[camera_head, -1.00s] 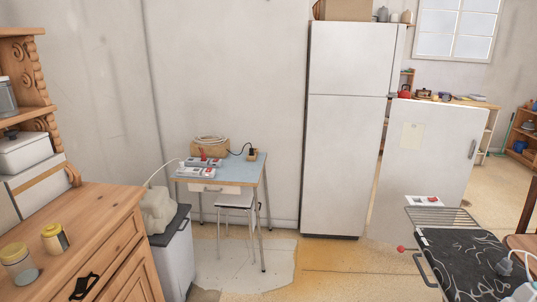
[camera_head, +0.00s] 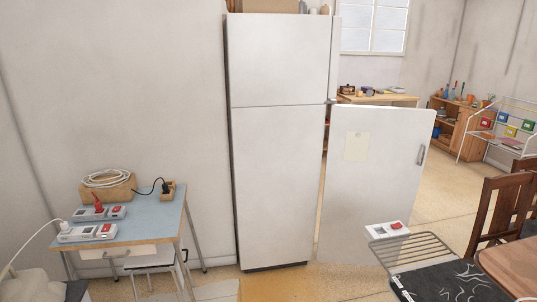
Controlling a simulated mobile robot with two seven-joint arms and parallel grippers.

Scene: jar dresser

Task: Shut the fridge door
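The tall white fridge (camera_head: 278,180) stands against the wall in the middle of the head view. Its lower door (camera_head: 375,200) stands open, swung out to the right of the body, with its broad flat face toward me. A grey handle (camera_head: 421,155) is near the door's far right edge, and a pale paper note (camera_head: 356,147) is on its face. The inside of the fridge is hidden. Neither of my grippers is in view.
A black patterned table with a wire rack (camera_head: 415,252) stands in front of the door's lower right. A wooden chair (camera_head: 497,215) is at the right. A small blue table (camera_head: 140,216) with power strips is left of the fridge. Tan floor shows beyond the door.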

